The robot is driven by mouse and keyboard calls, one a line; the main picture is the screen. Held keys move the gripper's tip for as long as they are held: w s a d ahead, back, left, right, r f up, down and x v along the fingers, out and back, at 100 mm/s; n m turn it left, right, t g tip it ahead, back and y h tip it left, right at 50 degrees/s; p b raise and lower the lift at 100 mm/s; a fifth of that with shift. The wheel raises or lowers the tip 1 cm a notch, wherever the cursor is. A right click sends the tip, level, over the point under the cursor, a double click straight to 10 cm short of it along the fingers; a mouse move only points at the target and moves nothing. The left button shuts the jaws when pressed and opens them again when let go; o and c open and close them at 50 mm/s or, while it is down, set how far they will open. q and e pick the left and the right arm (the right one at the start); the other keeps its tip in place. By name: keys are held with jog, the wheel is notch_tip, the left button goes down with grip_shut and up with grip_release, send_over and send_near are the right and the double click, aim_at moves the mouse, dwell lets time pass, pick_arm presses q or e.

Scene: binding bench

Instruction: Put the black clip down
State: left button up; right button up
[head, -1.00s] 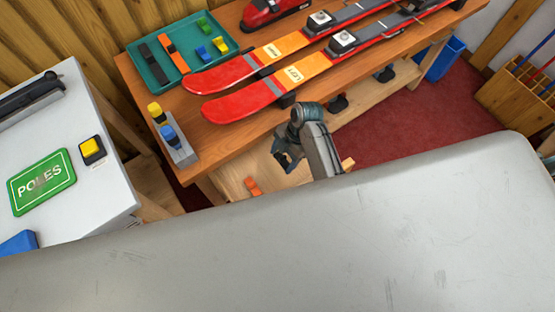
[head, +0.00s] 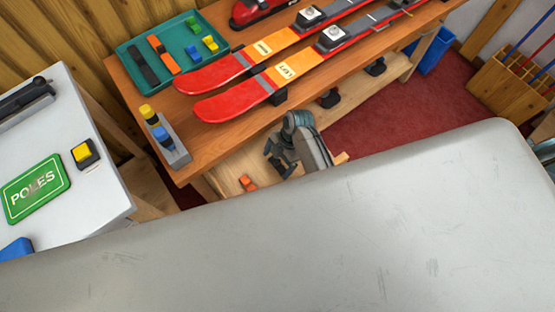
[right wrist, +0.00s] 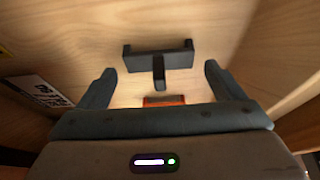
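My right gripper (head: 280,163) is low in front of the wooden bench, over its pale lower shelf (head: 228,172). In the right wrist view its two fingers (right wrist: 160,88) are wide apart. A black clip (right wrist: 158,58), a bar with upturned ends and a short stem, shows ahead of and between the fingers, touching neither. It appears to lie on the shelf wood. I cannot make the black clip out in the head view. An orange clip (head: 248,183) lies on the shelf just left of the gripper; an orange piece (right wrist: 163,100) also shows in the right wrist view. My left gripper is not in view.
Red skis (head: 240,105) lie on the bench top with a teal tray (head: 185,27) of clips behind. A grey block (head: 178,155) holds yellow and blue pieces. A wooden wall (right wrist: 285,50) stands at the right in the wrist view. A white table (head: 95,205) is at left.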

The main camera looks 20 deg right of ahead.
jog(key=v, duration=1.2)
jog(key=shift+r, duration=0.15)
